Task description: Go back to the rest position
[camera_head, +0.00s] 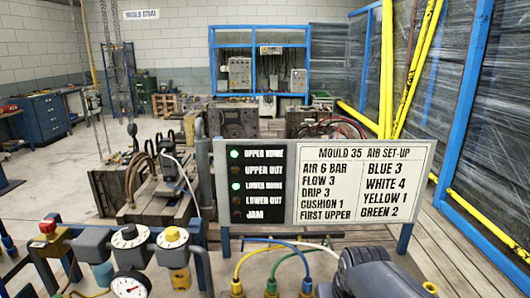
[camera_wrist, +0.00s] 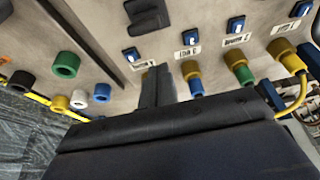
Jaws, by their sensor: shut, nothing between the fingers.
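My gripper (camera_wrist: 158,86) shows in the wrist view as dark jaws closed together, with its wide black body filling the bottom. It holds nothing. Its tip points toward a beige panel (camera_wrist: 120,75) with switches and coloured fittings; whether it touches the panel cannot be told. In the head view a dark grey part of my arm shows at the lower right, and my gripper is not visible there.
A signboard (camera_head: 370,183) stands ahead; its UPPER HOME and LOWER HOME lamps are green. Below are coloured hoses (camera_head: 283,247). A gauge (camera_head: 130,287) and valves with yellow and red knobs are lower left. Blue-framed screens (camera_head: 462,110) stand right. Floor (camera_head: 60,170) is open at left.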

